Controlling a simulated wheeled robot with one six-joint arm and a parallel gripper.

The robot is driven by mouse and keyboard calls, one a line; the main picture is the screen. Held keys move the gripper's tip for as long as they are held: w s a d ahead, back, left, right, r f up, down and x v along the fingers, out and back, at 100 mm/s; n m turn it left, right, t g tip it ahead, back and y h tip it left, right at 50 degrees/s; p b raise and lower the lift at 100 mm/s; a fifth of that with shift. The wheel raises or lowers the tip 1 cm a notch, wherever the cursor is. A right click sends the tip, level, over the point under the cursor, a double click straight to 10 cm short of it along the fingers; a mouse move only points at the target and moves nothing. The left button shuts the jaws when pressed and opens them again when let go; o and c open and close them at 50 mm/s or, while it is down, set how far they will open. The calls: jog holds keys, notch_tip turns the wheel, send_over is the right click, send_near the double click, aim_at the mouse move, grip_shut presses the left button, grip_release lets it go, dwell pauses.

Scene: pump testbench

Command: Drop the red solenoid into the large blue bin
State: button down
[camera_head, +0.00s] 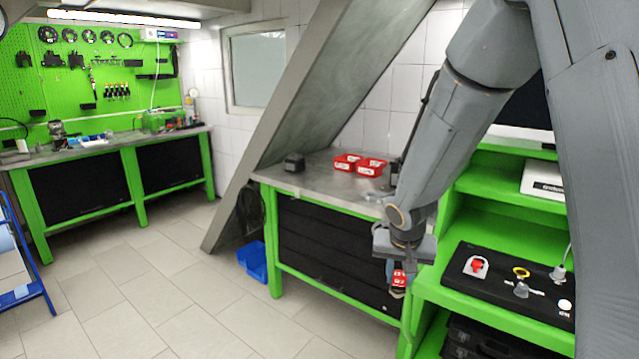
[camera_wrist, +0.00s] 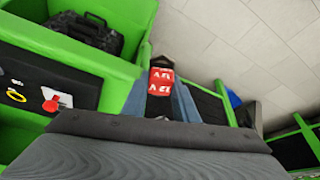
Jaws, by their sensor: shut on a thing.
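My gripper (camera_head: 398,274) hangs in front of the workbench and is shut on the red solenoid (camera_head: 399,279), a small part with a red body and white lettering. In the wrist view the red solenoid (camera_wrist: 161,79) sits between the fingers (camera_wrist: 172,103), clear of the floor and furniture. The large blue bin (camera_head: 253,261) stands on the floor at the left end of the workbench, well to the left of my gripper. A blue edge, likely the bin (camera_wrist: 234,99), shows at the right in the wrist view, partly hidden by the bench.
A green shelf unit (camera_head: 471,213) with a black panel (camera_head: 510,283) stands close right of my gripper. A slanted grey beam (camera_head: 297,110) rises beside the blue bin. The tiled floor (camera_head: 160,285) at left is free.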

jog(key=shift+b+x, duration=1.2)
jog(key=shift+x, duration=0.45)
jog(key=shift+s+a, duration=0.1)
jog(key=shift+s, duration=0.05)
